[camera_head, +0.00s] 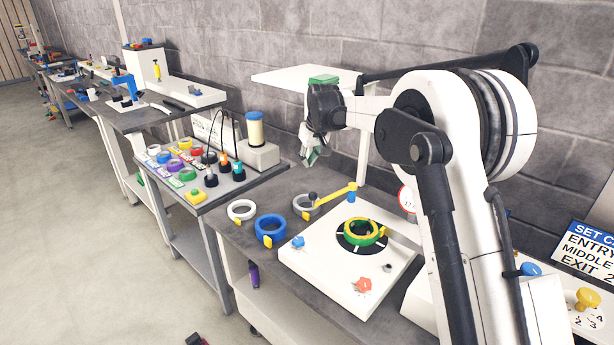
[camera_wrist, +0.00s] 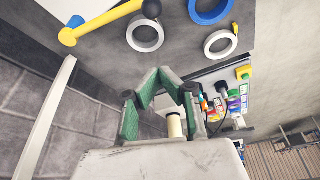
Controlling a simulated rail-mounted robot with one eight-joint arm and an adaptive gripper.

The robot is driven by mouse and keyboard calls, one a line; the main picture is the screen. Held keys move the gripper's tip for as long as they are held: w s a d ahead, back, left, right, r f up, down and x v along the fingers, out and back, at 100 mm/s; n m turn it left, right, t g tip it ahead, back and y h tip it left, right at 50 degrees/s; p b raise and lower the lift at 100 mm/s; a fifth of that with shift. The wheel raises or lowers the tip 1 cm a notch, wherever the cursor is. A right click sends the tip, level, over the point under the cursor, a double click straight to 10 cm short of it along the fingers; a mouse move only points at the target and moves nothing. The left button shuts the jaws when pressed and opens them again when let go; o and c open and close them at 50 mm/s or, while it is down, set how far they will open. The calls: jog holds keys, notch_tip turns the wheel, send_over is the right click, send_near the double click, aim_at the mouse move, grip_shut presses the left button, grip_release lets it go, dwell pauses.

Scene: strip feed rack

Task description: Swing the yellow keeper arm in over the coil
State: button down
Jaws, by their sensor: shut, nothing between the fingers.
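The yellow keeper arm (camera_head: 335,193) is pivoted on a blue post (camera_head: 351,197) at the back of the white plate (camera_head: 310,258). It points left, away from the coil, with a dark ball knob (camera_head: 313,197) at its free end. It also shows at the top left of the wrist view (camera_wrist: 108,20). The green coil (camera_head: 362,233), with yellow parts on it, lies on a black disc (camera_head: 343,245). My gripper (camera_head: 310,156) is shut and empty, in the air behind and above the knob, not touching the arm. Its green-padded fingers show in the wrist view (camera_wrist: 157,78).
Several loose rings lie left of the plate: a white ring (camera_head: 241,210), a blue ring (camera_head: 270,229) and a grey ring (camera_head: 306,205) close to the knob. A blue knob (camera_head: 298,242) and an orange knob (camera_head: 363,285) stand on the plate. A white shelf (camera_head: 290,78) is behind my gripper.

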notch_tip(320, 180, down, 10)
jog(key=p, duration=0.1)
jog(key=shift+s+d+r+p, duration=0.2)
jog(key=shift+s+d+p, duration=0.05)
jog(key=shift+s+p, duration=0.1)
dwell(0.3)
jog(key=shift+s+a, duration=0.1)
